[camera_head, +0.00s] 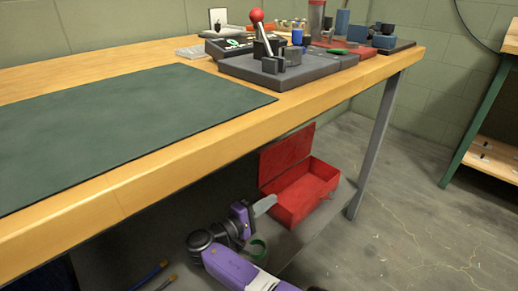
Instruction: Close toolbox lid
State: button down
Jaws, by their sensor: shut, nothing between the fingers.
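The red toolbox (306,197) stands on the grey shelf under the workbench, near the metal table leg. Its lid (287,157) is open and stands up at the back left side of the box. My gripper (265,205) is at the end of my purple arm, just left of the toolbox's front left corner. Its grey fingers look shut and empty, and point toward the box. I cannot tell whether the fingertips touch the box. Part of the toolbox's inside is hidden by its front wall.
The wooden workbench (150,178) with a green mat (120,125) overhangs the shelf. The table leg (376,145) stands right of the toolbox. Blue pencil-like things (150,275) lie at the lower left. Open floor lies right.

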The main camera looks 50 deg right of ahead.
aim_at(272, 161)
jog(key=i+l, duration=0.2)
jog(key=i, duration=0.2)
jog(key=i+l, duration=0.2)
jog(key=i, duration=0.2)
